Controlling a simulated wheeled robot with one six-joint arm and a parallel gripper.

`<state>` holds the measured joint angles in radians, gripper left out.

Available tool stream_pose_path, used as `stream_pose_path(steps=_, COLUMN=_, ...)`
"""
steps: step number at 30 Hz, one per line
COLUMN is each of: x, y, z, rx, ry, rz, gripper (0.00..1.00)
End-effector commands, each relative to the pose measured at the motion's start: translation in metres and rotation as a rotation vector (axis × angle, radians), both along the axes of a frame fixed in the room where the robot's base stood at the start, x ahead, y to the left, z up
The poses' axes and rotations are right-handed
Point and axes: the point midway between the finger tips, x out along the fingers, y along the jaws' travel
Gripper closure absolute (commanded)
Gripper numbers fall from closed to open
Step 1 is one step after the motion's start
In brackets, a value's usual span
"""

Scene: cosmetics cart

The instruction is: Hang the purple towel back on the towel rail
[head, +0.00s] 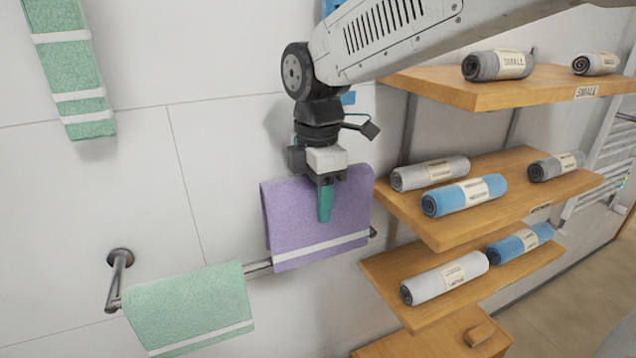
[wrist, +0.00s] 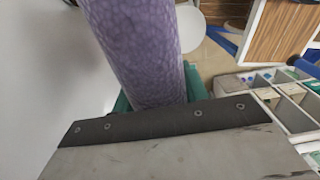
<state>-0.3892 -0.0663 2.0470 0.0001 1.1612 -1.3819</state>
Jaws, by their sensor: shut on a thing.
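The purple towel (head: 290,215) is at the right part of the towel rail (head: 258,267) in the head view, its top edge above the bar and its white-striped lower end reaching just past the bar's level. I cannot tell whether it touches the bar. My gripper (head: 325,205) is shut on the towel's upper part, with a green finger in front of it. In the wrist view the purple towel (wrist: 135,45) fills the space between the green fingers. A mint green towel (head: 190,305) hangs on the left part of the rail.
Another green towel (head: 70,65) hangs at the upper left. Wooden shelves (head: 425,215) with rolled grey, blue and white towels stand close to the right of the purple towel. In the wrist view a compartmented tray (wrist: 290,105) shows at the right.

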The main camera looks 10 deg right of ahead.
Motion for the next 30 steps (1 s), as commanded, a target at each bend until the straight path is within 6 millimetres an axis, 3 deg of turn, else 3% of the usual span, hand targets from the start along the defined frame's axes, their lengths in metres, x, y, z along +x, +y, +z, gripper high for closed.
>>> stream_pose_path(steps=30, x=-0.001, y=0.000, z=-0.103, rx=0.000, ry=0.002, rz=0.000, gripper=0.87)
